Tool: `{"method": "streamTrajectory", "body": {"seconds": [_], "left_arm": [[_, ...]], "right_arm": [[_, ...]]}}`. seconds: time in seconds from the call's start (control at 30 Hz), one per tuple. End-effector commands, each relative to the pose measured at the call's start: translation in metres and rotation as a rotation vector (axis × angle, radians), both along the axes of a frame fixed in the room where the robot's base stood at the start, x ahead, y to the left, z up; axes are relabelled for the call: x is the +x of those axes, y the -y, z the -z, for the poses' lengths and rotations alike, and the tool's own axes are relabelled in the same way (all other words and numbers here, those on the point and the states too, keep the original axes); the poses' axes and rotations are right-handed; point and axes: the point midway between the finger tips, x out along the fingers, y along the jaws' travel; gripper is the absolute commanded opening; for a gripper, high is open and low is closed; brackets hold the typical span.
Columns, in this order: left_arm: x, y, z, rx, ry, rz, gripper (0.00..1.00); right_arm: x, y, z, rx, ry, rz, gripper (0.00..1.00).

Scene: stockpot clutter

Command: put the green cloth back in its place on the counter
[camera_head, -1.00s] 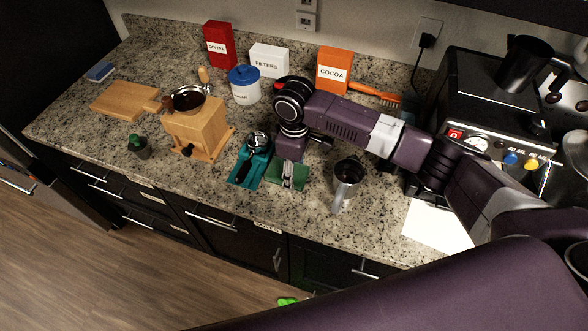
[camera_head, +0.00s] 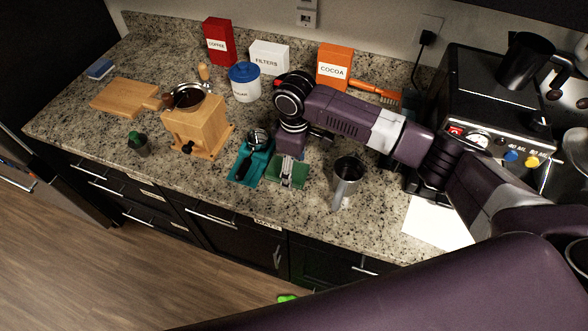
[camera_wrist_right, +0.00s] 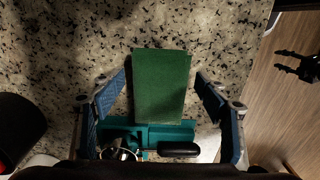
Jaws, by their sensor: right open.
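The green cloth (camera_head: 299,174) lies flat on the granite counter, at the right end of the teal tray (camera_head: 238,177). In the right wrist view the cloth (camera_wrist_right: 160,80) is a neat rectangle, its lower edge meeting the teal tray (camera_wrist_right: 165,133). My right gripper (camera_head: 287,178) is above the cloth, pointing down. In its wrist view the blue-padded fingers (camera_wrist_right: 160,85) are spread on either side of the cloth, apart from it and empty. A dark pronged shape (camera_wrist_right: 297,66) over the floor may be my left gripper; its state is unclear.
A metal pitcher (camera_head: 346,180) stands just right of the cloth. The wooden grinder (camera_head: 198,125) is left of the teal tray. The espresso machine (camera_head: 470,100) is at the right. A white sheet (camera_head: 432,225) lies on the counter. The front counter edge is close to the cloth.

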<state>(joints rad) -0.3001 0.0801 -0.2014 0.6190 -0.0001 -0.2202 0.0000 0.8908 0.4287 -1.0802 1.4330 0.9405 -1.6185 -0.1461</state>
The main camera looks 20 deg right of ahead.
Motion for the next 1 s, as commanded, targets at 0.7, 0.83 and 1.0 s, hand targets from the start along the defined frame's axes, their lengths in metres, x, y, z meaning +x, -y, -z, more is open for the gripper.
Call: {"method": "streamTrajectory", "body": {"seconds": [0.7, 0.83, 1.0], "left_arm": [[0.0, 0.0, 0.026, 0.0, 0.001, -0.001, 0.4], [0.0, 0.0, 0.026, 0.001, 0.001, -0.001, 0.4], [0.001, 0.0, 0.026, 0.001, 0.001, -0.002, 0.4]], "right_arm": [[-0.001, 0.0, -0.111, 0.001, 0.001, -0.001, 0.67], [-0.001, 0.0, -0.112, 0.001, -0.001, 0.0, 0.67], [-0.001, 0.0, -0.112, 0.001, 0.0, 0.0, 0.67]]}}
